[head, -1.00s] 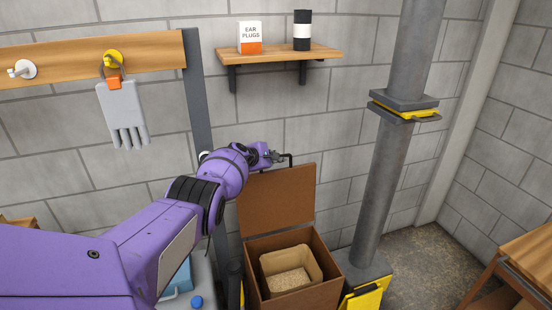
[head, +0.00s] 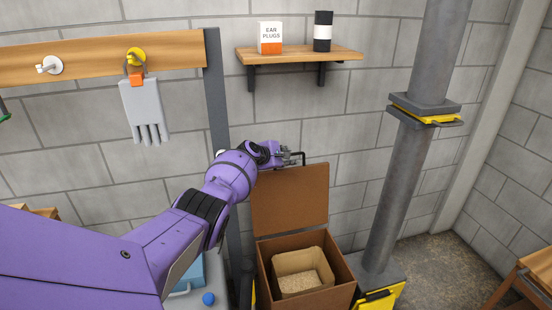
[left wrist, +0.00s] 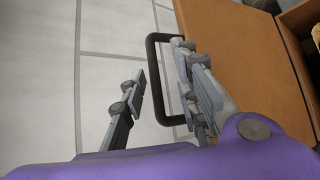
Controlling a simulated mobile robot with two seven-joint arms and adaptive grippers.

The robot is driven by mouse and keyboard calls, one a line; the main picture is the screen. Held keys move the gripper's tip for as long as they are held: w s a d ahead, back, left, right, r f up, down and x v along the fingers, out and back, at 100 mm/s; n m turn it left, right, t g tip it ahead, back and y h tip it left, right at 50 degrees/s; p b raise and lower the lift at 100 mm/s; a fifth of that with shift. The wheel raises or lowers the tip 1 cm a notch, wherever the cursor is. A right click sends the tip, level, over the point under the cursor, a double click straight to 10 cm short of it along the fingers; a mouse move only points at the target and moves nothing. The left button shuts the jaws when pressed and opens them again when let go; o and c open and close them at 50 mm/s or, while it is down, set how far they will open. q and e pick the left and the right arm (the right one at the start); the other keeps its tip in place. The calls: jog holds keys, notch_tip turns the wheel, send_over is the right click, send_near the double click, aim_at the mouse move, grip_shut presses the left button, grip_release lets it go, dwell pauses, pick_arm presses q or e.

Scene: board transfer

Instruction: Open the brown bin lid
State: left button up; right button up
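The brown bin (head: 327,298) stands against the wall with its lid (head: 291,202) raised upright at its back. The lid's black handle (head: 303,155) is at its top edge. My left gripper (head: 291,158) is beside this handle. In the left wrist view, the gripper (left wrist: 168,92) has its two fingers spread apart. The handle's outer bar (left wrist: 154,75) shows between the fingers, with clear space to the left finger; contact with the right finger is unclear. The lid (left wrist: 235,55) fills the right side there. My right gripper is not in view.
A tan inner box (head: 286,262) with grainy material sits inside the bin. A grey pole (head: 400,190) on a yellow-edged base stands to the right. A shelf (head: 300,55) and a hanging grey glove (head: 145,110) are on the wall above.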

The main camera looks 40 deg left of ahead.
pick_arm(q)
jog(key=d+v, duration=0.1)
jog(key=v, duration=0.9)
jog(key=shift+s, duration=0.2)
jog(key=shift+d, duration=0.1)
